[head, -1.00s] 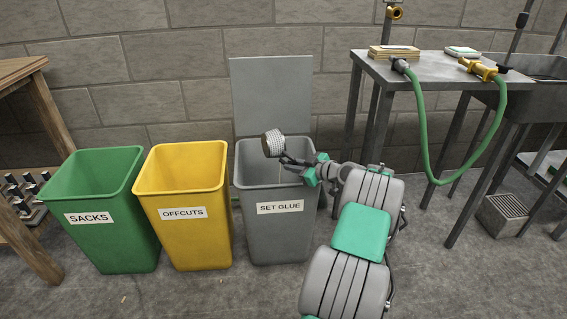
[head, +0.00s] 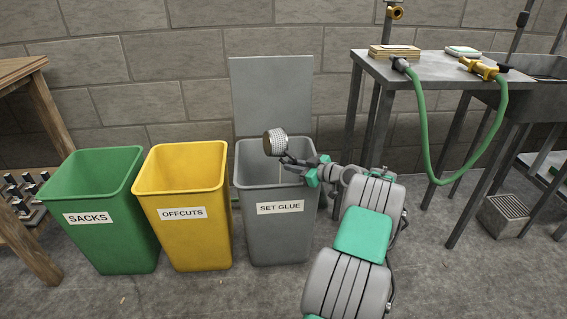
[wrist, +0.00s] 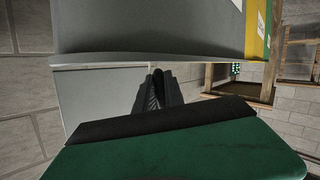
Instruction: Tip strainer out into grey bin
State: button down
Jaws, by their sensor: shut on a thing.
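The strainer (head: 279,142) is a small perforated metal cup, seen in the head view over the mouth of the grey bin. It is tilted on its side, with a brownish round end facing left. I cannot tell what is inside it. My gripper (head: 288,158) is shut on the strainer, at its lower right side. The grey bin (head: 278,235) is labelled SET GLUE and stands open, its lid (head: 272,95) raised against the wall. In the wrist view, my fingers (wrist: 160,88) show close together, and I cannot make out the strainer there.
A yellow OFFCUTS bin (head: 190,240) and a green SACKS bin (head: 115,245) stand open to the left. A metal table (head: 430,72) with a green hose (head: 422,140) stands to the right. A wooden bench (head: 40,120) is at the far left.

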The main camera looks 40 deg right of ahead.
jog(key=shift+f+m+t+y+b, duration=0.15)
jog(key=shift+m+t+y+b, duration=0.2)
jog(key=shift+m+b, duration=0.3)
dwell(0.8)
jog(key=shift+r+m+t, duration=0.25)
jog(key=shift+r+m, duration=0.1)
jog(key=shift+r, duration=0.1)
dwell(0.4)
